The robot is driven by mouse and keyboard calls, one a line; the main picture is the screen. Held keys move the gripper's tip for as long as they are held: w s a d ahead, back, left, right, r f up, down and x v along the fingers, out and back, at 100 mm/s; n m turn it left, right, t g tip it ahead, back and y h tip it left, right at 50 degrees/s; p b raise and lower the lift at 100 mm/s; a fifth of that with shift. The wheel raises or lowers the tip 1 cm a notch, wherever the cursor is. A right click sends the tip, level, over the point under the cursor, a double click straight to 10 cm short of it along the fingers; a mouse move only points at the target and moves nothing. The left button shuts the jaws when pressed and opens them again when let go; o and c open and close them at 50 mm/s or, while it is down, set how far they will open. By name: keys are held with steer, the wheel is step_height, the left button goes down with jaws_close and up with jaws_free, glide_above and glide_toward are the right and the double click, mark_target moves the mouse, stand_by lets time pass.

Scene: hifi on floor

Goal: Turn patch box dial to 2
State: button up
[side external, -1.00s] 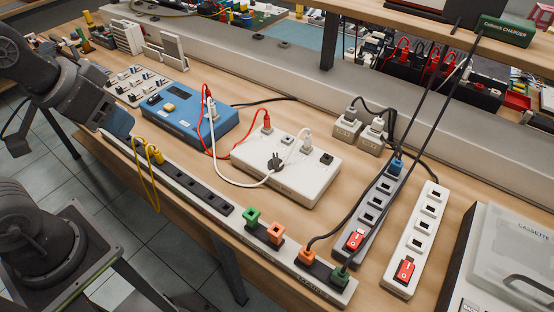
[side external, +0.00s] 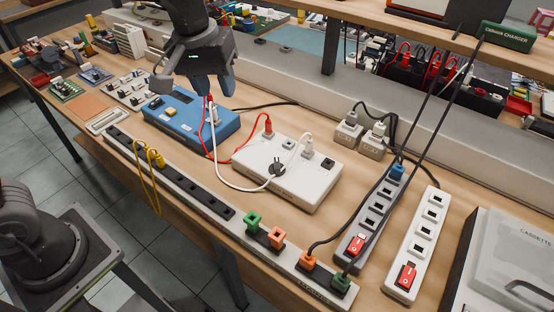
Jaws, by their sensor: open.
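A white box (side external: 310,188) lies on the bench in the middle, with a round black dial (side external: 277,168) on its top near the front edge. Red and white plugs stand in its top. The dial's markings are too small to read. A blue box (side external: 185,130) lies to its left, with a yellow part and a dark switch on top. I cannot tell from any label which one is the patch box. My gripper (side external: 196,88) is open and empty, pointing down above the back of the blue box, apart from the dial.
Red (side external: 235,150) and white cables loop between the two boxes. A long power strip (side external: 190,188) with plugs runs along the front edge. Two more strips with red switches (side external: 405,275) lie to the right. A shelf post (side external: 329,45) and raised ledge stand behind.

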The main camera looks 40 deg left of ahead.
mark_target(277, 162)
steer(key=w+d+f+n+g, duration=0.2)
steer(key=w+d+f+n, duration=0.1)
steer(key=w+d+f, duration=0.5)
steer(key=f, duration=0.9)
steer(key=a+f, duration=0.1)
steer(key=f, duration=0.4)
steer(key=shift+w+f, duration=0.3)
steer(key=shift+w, duration=0.05)
jaws_close()
